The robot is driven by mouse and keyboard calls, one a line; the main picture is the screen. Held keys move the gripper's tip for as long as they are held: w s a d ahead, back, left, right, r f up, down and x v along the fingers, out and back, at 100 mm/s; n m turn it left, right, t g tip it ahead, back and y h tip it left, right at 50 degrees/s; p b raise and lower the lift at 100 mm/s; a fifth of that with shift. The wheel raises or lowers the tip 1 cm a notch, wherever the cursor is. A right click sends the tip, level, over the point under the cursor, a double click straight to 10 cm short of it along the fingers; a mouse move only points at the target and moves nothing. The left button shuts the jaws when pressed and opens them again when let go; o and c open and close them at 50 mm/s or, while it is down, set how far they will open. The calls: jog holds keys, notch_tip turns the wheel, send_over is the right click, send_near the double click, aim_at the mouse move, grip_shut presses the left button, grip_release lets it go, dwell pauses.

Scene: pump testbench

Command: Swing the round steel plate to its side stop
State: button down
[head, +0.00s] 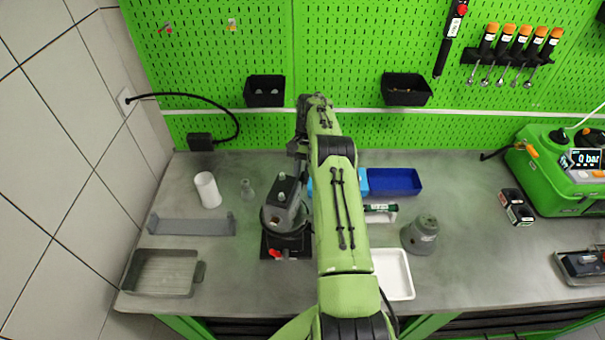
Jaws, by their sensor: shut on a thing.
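The pump unit stands on a dark square base (286,246) left of the middle of the bench, with a red part at its front. The round steel plate (272,218) appears as a dark grey disc on this unit, with a grey block and knob above it. My gripper (298,184) reaches down from my arm's far end at the right side of the unit. It is shut at the plate, but the fingertips and the exact contact are mostly hidden by my arm. The side stop cannot be made out.
A white cylinder (207,190), a grey bracket (192,225) and a grey tray (160,273) lie to the left. A blue bin (394,182), a grey cone-shaped part (421,235) and a white tray (396,275) are right of my arm. A green pump tester (545,175) stands far right.

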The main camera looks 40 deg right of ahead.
jog(key=c, duration=1)
grip_release()
jog(key=shift+r, duration=0.1)
